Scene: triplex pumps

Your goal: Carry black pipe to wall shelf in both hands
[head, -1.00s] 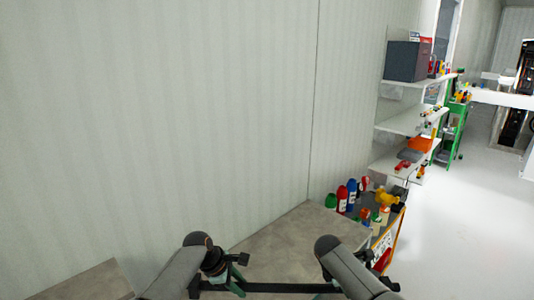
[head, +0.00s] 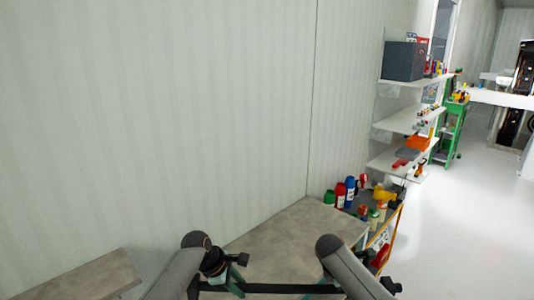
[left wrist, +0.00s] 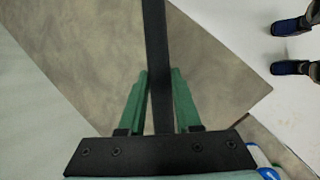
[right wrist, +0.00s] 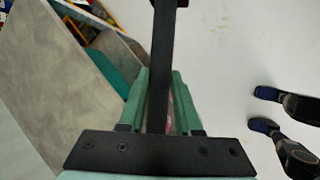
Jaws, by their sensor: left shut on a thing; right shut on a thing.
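The black pipe (head: 272,288) lies level across the bottom of the head view, between my two arms. My left gripper (head: 236,279) has its green fingers shut on the pipe near its left part. In the left wrist view the pipe (left wrist: 155,60) passes between the fingers. My right gripper (right wrist: 160,78) is shut on the pipe (right wrist: 162,50) in the right wrist view; in the head view my forearm partly hides it. The white wall shelf (head: 402,124) has several boards and stands along the wall at the right, well away from the pipe.
A grey-brown tabletop (head: 285,240) lies below and beyond the pipe. Bottles and tools crowd a cart (head: 395,232) at its right end. A dark grey box (head: 402,61) stands on the top shelf board. A green rack (head: 449,135) is farther back. White floor at the right is open.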

